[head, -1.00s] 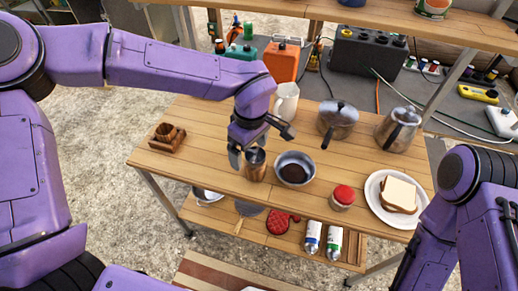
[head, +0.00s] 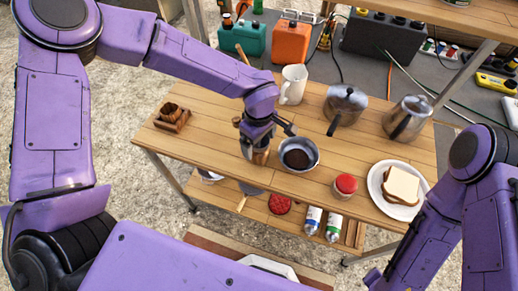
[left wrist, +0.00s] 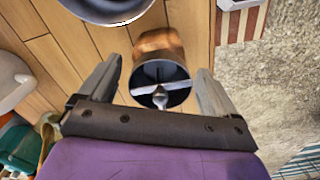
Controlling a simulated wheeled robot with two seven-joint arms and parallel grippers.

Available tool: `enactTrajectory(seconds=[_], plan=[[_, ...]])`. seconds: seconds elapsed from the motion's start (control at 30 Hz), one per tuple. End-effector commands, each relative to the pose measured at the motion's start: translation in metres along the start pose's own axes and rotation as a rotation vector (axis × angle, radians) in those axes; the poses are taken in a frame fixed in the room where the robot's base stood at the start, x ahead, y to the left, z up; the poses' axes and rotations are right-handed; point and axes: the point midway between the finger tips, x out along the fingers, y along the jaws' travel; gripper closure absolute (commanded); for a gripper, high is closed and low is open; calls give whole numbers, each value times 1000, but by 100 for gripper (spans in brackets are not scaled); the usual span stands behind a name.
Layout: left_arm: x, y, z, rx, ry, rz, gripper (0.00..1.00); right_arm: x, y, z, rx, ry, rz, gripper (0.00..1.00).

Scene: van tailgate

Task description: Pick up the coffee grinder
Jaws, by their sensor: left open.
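The coffee grinder (head: 260,157), a small copper-brown cylinder, stands on the wooden table, left of the dark-filled bowl. In the left wrist view the grinder (left wrist: 158,45) shows its dark open top with metal cross-bars and a central knob. My left gripper (head: 263,143) is over the grinder and partly hides it in the head view. In the left wrist view the left gripper (left wrist: 155,92) has its fingers spread, one on each side of the grinder's top, with gaps visible. Only my right arm shows at the right; its gripper is not visible.
Close right of the grinder is a metal bowl (head: 299,154). A white mug (head: 293,84), pot (head: 344,104), kettle (head: 408,118), red-lidded jar (head: 344,187) and sandwich plate (head: 378,198) share the table. A wooden holder (head: 172,117) sits left; the boards between are clear.

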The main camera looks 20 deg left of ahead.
Motion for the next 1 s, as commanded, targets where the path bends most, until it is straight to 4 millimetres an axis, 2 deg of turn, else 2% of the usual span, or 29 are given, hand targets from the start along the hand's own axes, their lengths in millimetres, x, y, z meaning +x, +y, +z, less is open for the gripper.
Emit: enactTrajectory(seconds=[0.13, 0.17, 0.4, 0.43, 0.77, 0.87, 0.97, 1.0], plan=[[0, 0, 0, 1, 0, 1, 9, 0, 0, 0, 0, 0, 0, 44], [0, 0, 0, 1, 0, 1, 15, 0, 0, 0, 0, 0, 0, 44], [0, 1, 0, 2, 0, 1, 93, 0, 0, 0, 0, 0, 0, 44], [0, 1, 0, 2, 0, 1, 100, 0, 0, 0, 0, 0, 0, 44], [-5, 1, 0, 2, 0, 3, 100, 0, 0, 0, 0, 0, 0, 44], [-15, 2, 0, 1, 1, 5, 100, 1, 0, 0, 0, 0, 0, 44], [-34, 2, 0, 2, 1, 7, 100, 2, 0, 1, 0, 0, 0, 44], [-41, -6, -1, 0, 0, 7, 100, 4, 0, 2, 0, 0, 0, 44]])
